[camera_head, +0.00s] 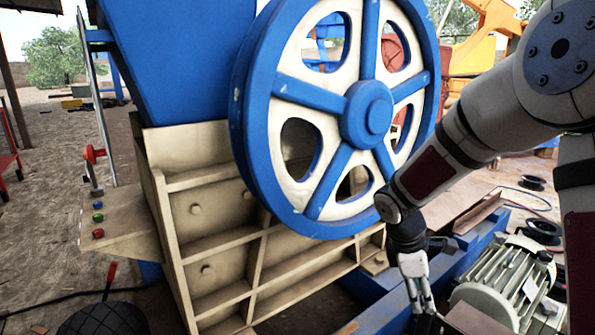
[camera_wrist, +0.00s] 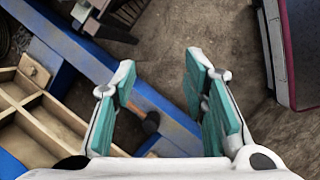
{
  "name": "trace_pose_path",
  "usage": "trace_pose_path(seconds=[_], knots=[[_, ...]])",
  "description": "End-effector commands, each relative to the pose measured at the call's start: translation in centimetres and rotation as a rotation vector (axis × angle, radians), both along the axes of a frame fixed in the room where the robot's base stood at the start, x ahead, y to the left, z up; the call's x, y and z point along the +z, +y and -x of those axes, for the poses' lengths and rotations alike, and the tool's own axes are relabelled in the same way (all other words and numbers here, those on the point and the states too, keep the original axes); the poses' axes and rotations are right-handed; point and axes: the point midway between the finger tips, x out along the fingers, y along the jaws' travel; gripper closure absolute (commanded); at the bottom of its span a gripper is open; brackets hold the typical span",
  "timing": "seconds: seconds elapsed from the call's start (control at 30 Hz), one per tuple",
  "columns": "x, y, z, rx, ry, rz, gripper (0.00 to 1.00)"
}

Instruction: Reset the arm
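My gripper (camera_head: 420,302) hangs pointing down at the lower right of the head view, in front of the crusher's blue base and left of the grey motor. In the wrist view my gripper (camera_wrist: 160,100) has its two teal-padded fingers spread apart, with nothing between them. Below it are the blue beam (camera_wrist: 80,45) and, between the fingers, what looks like an orange-brown tool handle with a dark end (camera_wrist: 150,122). My arm comes in from the right edge of the head view, bent downward at the wrist.
The jaw crusher's blue and cream flywheel (camera_head: 367,113) stands close to my arm. A ribbed cream frame (camera_head: 210,215) lies below it. The grey motor (camera_head: 505,283) is right of my gripper. A button panel (camera_head: 120,222) with a red lever (camera_head: 93,155) is at left.

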Motion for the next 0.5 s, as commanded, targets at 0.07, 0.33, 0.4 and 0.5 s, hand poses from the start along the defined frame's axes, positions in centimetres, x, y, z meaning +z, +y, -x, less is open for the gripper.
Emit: trace_pose_path(seconds=[0.07,0.33,0.4,0.5], knots=[[3.2,0.0,2.2,-0.098,-0.041,0.01,0.6],[10.8,0.8,11.0,-0.453,-0.152,-0.006,0.6],[12.2,1.1,13.5,-0.546,-0.178,-0.022,0.6],[13.8,1.9,17.1,-0.673,-0.212,-0.051,0.6]])
